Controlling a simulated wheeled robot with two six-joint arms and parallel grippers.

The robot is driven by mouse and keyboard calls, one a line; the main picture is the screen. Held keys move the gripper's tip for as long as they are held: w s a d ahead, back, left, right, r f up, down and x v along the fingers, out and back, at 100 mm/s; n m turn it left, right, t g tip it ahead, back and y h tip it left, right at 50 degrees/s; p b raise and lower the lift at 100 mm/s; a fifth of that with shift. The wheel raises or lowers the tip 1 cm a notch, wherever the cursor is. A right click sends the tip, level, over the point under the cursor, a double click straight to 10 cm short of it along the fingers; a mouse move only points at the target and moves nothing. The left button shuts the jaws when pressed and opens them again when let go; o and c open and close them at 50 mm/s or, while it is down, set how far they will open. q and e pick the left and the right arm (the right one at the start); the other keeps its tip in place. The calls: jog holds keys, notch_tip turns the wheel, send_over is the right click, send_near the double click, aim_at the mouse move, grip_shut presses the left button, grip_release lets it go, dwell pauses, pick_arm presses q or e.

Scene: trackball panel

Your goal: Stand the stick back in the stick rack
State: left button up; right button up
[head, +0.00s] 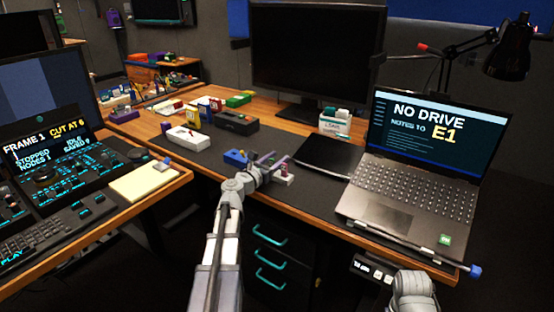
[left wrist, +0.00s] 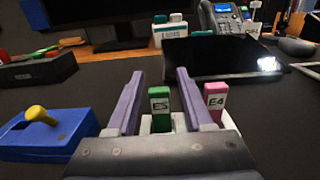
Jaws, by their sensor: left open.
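My left gripper (head: 272,160) is open over the desk mat. In the left wrist view its purple-grey fingers (left wrist: 160,78) stand on either side of a green stick (left wrist: 160,108) labelled E5, apart from it. A pink stick (left wrist: 215,100) labelled E4 stands just outside the right finger. Both stand upright at a low white holder, likely the stick rack, whose end shows in the head view (head: 287,181); the gripper hides most of it. A blue-ended piece (head: 475,271) juts from the laptop's front right corner. My right gripper is not in view.
A blue box (head: 234,158) with a yellow knob (left wrist: 40,115) is close left of the left gripper. The laptop (head: 410,205) stands right. A dark flat tablet (head: 328,157) and a white labelled box (head: 335,125) lie behind. The dark mat between is mostly clear.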

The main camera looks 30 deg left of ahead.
pick_arm(q)
jog(key=s, duration=0.8)
jog(key=s+a, duration=0.1)
jog(key=s, duration=0.3)
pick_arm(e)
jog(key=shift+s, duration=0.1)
